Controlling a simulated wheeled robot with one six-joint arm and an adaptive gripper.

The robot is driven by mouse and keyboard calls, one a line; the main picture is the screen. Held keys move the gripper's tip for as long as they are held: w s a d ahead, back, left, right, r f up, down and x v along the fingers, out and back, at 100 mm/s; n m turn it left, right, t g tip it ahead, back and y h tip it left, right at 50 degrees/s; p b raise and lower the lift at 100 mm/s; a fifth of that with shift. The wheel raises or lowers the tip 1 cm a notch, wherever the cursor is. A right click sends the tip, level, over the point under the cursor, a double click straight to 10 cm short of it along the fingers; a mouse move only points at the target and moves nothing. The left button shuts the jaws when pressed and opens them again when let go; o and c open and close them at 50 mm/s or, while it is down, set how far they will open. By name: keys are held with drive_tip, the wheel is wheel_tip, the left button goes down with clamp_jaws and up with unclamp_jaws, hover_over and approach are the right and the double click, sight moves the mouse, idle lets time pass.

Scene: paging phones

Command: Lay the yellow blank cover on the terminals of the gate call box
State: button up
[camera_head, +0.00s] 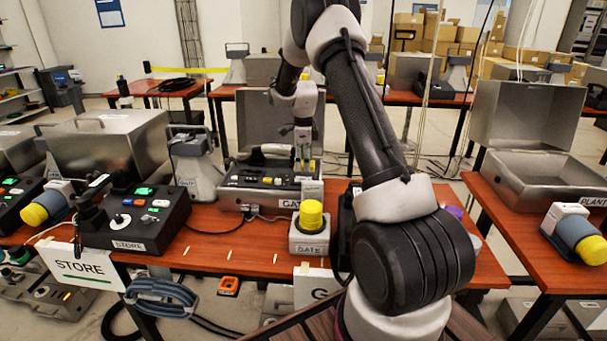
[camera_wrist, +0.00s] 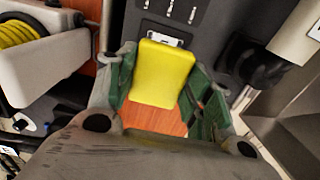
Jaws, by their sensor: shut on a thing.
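The gate call box (camera_head: 232,198) stands on the red-brown table with its metal lid open behind a dark control panel. My gripper (camera_head: 303,165) is over the right part of that panel. In the wrist view, my gripper (camera_wrist: 166,85) is shut on the yellow blank cover (camera_wrist: 163,75), held between its green finger pads. The cover's far end overlaps or lies close to a small light fitting on the grey panel (camera_wrist: 210,15); I cannot tell whether they touch. The terminals cannot be made out clearly; the cover may hide part of them.
A yellow-topped GATE beacon (camera_head: 311,213) stands in front of the box. The STORE call box (camera_head: 137,215) is to the left, and the PLANT case (camera_head: 535,180) is on the right table. Small light strips (camera_head: 236,254) lie along the clear front of the table.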

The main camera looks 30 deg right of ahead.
drive_tip(key=shift+f, duration=2.15)
drive_tip(key=shift+f, duration=0.1)
drive_tip(key=o, duration=1)
drive_tip(key=shift+o, duration=0.2)
